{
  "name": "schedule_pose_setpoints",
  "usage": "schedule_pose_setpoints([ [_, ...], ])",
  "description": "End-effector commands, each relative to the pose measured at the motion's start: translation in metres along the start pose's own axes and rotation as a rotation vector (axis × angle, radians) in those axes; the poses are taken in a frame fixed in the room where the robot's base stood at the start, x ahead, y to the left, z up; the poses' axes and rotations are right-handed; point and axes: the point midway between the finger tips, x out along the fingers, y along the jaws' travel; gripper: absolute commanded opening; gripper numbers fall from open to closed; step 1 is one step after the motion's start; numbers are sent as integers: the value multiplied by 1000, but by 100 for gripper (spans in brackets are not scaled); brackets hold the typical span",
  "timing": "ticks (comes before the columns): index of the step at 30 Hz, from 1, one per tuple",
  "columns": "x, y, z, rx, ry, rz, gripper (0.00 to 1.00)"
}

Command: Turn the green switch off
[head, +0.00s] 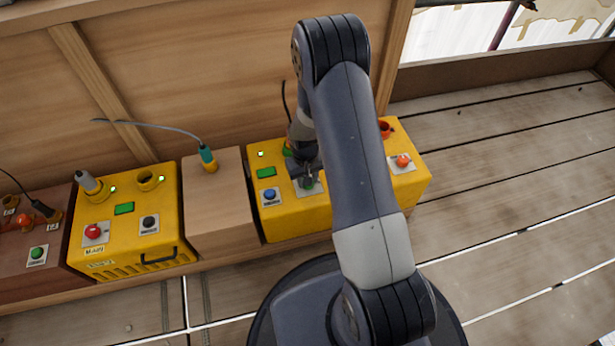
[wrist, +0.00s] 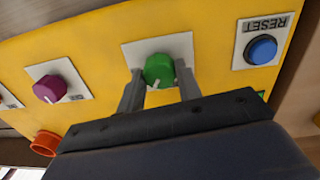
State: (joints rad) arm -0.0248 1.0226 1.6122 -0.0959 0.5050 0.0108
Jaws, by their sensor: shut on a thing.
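The green switch (wrist: 159,69) is a round knob with a white pointer mark, on a white plate (wrist: 181,45) on the yellow box. In the wrist view my gripper (wrist: 160,82) has one finger on each side of the knob and is shut on it. The white mark shows at the knob's lower edge, between the fingers.
A blue RESET button (wrist: 261,49) and a purple knob (wrist: 49,89) flank the green switch. An orange-red knob (head: 403,161) sits on the box's right part. A wooden block (head: 217,206) and another yellow box (head: 130,240) stand to the left. The plank floor (head: 520,200) at right is clear.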

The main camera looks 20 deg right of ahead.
Motion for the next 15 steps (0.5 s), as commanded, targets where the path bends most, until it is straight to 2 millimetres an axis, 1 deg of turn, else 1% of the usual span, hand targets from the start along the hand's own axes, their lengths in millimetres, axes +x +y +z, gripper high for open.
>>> schedule_pose_setpoints([
  [6,-1,0,1,-202,6,0,10],
  [15,0,0,2,-430,17,-1,10],
])
